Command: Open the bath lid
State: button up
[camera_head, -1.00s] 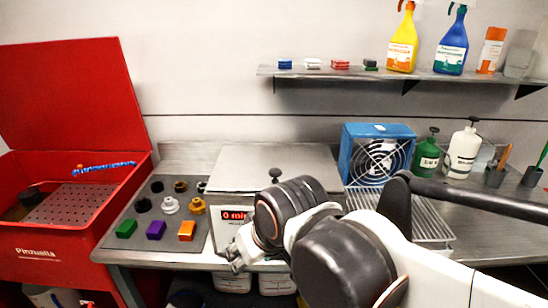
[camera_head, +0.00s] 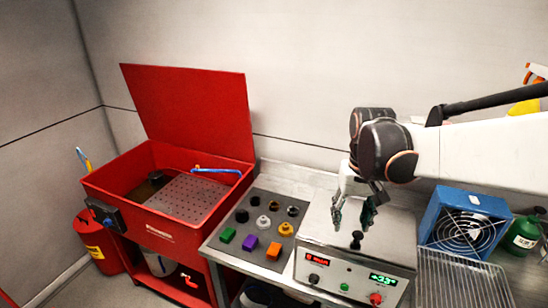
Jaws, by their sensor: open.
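The bath (camera_head: 330,268) is a steel box with red and green displays and several knobs on its front. Its flat metal lid (camera_head: 320,222) lies shut on top. A black lid knob (camera_head: 356,240) stands near the lid's front edge. My gripper (camera_head: 354,224) points down over the lid, its two fingers apart, one on each side above the knob. It looks empty. I cannot tell the exact gap between the fingertips and the lid. My arm and wrist hide the wall behind.
Left of the bath a grey mat (camera_head: 238,236) holds several small coloured blocks and round fittings. Farther left stands a red parts washer (camera_head: 140,205) with its lid up. Right are a blue fan box (camera_head: 470,222), a wire rack (camera_head: 460,278) and a green bottle (camera_head: 523,235).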

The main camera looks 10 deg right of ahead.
notch_tip(320, 180, up, 5)
jog(key=m+p, duration=0.1)
jog(key=p, duration=0.3)
send_over(358, 233)
notch_tip(358, 233, down, 14)
jog(key=shift+f+b, duration=0.1)
jog(key=shift+b, duration=0.45)
grip_shut()
